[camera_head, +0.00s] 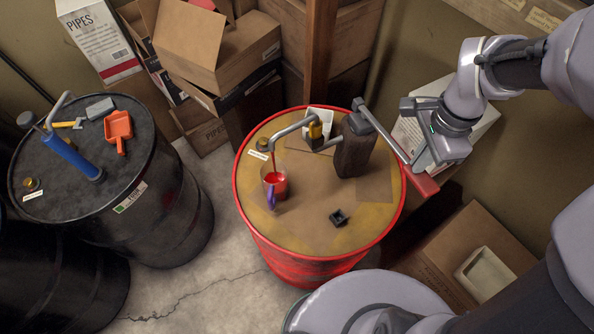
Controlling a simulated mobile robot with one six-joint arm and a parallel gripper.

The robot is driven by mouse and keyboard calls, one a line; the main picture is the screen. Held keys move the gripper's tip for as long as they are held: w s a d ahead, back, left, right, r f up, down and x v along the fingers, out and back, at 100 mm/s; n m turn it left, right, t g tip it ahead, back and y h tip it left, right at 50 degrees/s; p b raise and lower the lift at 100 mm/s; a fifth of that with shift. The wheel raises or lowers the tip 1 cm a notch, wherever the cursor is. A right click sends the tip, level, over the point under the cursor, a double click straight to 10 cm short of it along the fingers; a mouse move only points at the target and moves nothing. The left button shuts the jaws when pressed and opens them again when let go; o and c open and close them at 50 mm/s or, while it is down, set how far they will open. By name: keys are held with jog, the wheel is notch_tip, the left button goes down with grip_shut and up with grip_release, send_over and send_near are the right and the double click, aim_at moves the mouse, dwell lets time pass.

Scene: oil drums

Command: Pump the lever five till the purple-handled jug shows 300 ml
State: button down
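The jug (274,181) with a purple handle (271,197) stands on the red drum's top (300,222), under the pump's spout (288,131). Red liquid runs from the spout into the jug, and some red liquid is in it. Its scale is too small to read. The dark pump body (354,150) stands on the drum's right part.
A small black object (339,217) lies on the drum top's front. A black drum (165,205) at the left carries a blue pump (70,156) and an orange scoop (118,130). Cardboard boxes (215,45) stack behind. Another box (455,255) stands right of the red drum.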

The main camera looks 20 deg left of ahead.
jog(key=shift+f+b, duration=0.5)
jog(key=shift+f, duration=0.3)
notch_tip(320, 180, up, 14)
jog(key=p, duration=1.1)
jog(key=shift+w, duration=0.1)
